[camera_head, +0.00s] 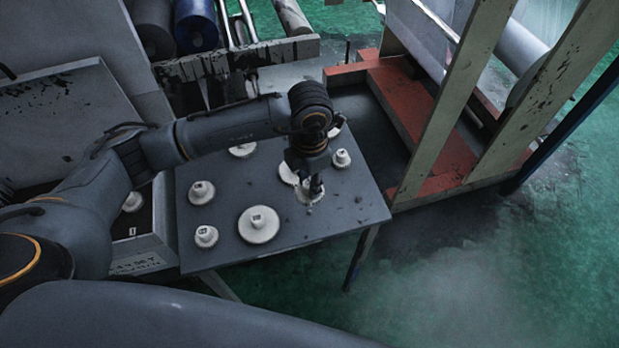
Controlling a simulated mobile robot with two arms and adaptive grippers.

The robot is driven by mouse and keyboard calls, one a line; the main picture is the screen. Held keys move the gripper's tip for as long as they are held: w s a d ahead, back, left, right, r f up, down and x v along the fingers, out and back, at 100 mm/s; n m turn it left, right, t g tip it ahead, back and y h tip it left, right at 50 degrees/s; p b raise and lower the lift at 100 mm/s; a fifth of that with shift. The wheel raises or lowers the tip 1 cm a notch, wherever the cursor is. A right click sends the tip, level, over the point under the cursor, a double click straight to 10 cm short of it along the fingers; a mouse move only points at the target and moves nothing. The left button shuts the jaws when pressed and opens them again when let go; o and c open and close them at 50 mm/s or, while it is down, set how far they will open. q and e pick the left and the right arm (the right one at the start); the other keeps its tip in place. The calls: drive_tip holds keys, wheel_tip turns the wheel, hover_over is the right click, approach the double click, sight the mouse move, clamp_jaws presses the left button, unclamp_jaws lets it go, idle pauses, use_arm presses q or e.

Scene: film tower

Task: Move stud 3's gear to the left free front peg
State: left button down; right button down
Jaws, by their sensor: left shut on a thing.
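My left gripper (314,186) points down over the right half of the grey table (338,211). It is shut on a whitish gear (304,196), whose rim shows below the fingers. I cannot tell whether the gear touches the tabletop or is held just above it. Another whitish gear (287,174) lies close behind it, partly covered by my gripper. A large gear with a square hub (258,226) lies at the front middle. The stud numbers cannot be read, and I cannot make out the free front pegs for certain. My right gripper is not in view.
Small hubbed gears stand at the table's left (201,193), front left (206,237) and right (341,159). Another gear (242,150) lies behind my forearm. A grey case (149,245) adjoins the left edge. A red and beige frame (445,150) stands at the right.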

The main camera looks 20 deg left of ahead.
use_arm(q)
drive_tip(key=b, duration=0.4)
hover_over(309, 211)
wheel_tip(309, 211, down, 6)
drive_tip(key=shift+f, duration=0.25)
drive_tip(key=shift+f+b, duration=0.3)
drive_tip(key=shift+f, duration=0.2)
drive_tip(key=shift+f+b, duration=0.95)
drive_tip(key=shift+b, duration=0.15)
idle(0.4)
drive_tip(key=c, duration=1)
unclamp_jaws()
drive_tip(key=shift+o, duration=0.2)
drive_tip(key=shift+r, duration=0.2)
wheel_tip(309, 211, up, 12)
drive_tip(key=shift+d+f, duration=0.1)
drive_tip(key=shift+f, duration=0.05)
